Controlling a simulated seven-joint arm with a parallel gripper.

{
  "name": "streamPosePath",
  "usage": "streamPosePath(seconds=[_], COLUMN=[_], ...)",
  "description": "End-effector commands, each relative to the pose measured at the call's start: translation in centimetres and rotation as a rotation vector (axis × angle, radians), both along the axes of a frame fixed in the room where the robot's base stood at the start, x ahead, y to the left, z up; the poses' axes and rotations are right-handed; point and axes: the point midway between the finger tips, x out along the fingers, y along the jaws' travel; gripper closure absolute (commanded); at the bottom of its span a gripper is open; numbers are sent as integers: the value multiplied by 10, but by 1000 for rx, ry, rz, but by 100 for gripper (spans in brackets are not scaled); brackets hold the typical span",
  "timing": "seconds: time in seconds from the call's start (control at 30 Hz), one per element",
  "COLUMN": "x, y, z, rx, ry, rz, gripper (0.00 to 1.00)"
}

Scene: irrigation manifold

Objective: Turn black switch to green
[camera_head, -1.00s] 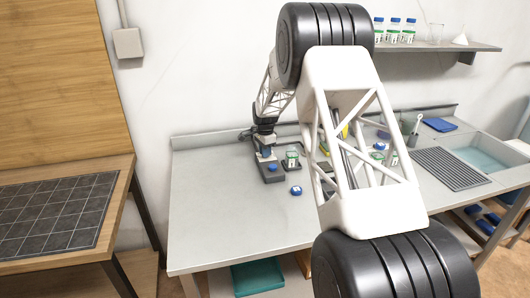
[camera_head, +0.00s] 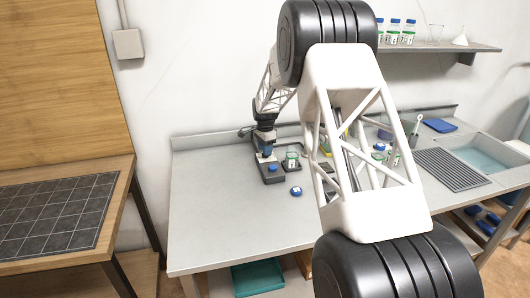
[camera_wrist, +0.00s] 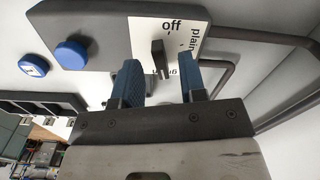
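The black switch (camera_wrist: 158,58) is a small lever on a white label marked "off" and "plain", on a grey device (camera_wrist: 105,22). It shows in the wrist view, pointing roughly toward "off". No green mark can be made out on the label, part of which is hidden by my right finger. My gripper (camera_wrist: 162,76) is open, its two blue fingers to either side of the switch and a little short of it, with gaps on both sides. In the head view the device (camera_head: 272,177) stands on the bench under my gripper (camera_head: 266,155); the switch is hidden there.
A blue knob (camera_wrist: 71,54) sits on the device, left of the switch. A loose blue-rimmed cap (camera_head: 296,191) lies on the bench (camera_head: 225,215). A lidded jar (camera_head: 291,160) stands close right of the device. The bench's left side is clear.

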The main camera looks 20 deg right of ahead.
Motion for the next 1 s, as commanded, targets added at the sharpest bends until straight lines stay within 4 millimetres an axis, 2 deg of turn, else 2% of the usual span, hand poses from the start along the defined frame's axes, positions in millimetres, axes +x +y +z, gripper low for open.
streamPosePath(seconds=[0.3,0.5,1.0], x=[0,0,-1], y=[0,0,0], z=[40,56,61], rx=[0,0,0], ry=[1,0,0], rz=[0,0,3], gripper=[62,62,62])
